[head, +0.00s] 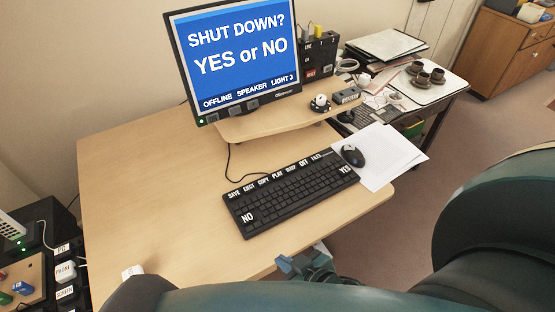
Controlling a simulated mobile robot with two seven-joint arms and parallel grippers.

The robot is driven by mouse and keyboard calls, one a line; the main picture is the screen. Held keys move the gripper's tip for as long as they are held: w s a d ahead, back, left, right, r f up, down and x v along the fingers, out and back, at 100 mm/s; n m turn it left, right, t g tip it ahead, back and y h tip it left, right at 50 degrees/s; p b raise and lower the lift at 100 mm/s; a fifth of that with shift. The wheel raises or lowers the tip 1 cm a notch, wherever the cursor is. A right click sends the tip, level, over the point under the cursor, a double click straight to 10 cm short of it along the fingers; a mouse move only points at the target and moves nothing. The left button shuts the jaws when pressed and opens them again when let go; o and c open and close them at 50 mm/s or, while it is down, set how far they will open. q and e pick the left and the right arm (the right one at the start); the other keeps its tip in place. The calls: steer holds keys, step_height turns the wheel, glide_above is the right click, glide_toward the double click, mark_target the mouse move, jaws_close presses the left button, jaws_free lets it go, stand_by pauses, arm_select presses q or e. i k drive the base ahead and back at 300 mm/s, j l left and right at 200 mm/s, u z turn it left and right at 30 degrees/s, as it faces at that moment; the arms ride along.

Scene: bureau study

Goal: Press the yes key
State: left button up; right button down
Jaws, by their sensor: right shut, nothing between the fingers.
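The YES key (345,169) is a white-lettered key at the right end of the black keyboard (290,193), which lies on the desk. The NO key (247,217) is at the keyboard's near left corner. The monitor (240,55) shows "SHUT DOWN? YES or NO" on blue. My right gripper (298,264) is shut and empty at the desk's front edge, nearer to me than the keyboard and apart from the YES key. Its arm hides part of the view below. My left gripper is not in view.
A black mouse (353,156) sits on white paper (382,158) just right of the YES key. A raised shelf (270,122) stands behind the keyboard. A tray (425,88) with brown cups is at the back right. The desk left of the keyboard is mostly clear.

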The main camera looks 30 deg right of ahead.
mark_target(345, 170)
steer(key=z, duration=1.45)
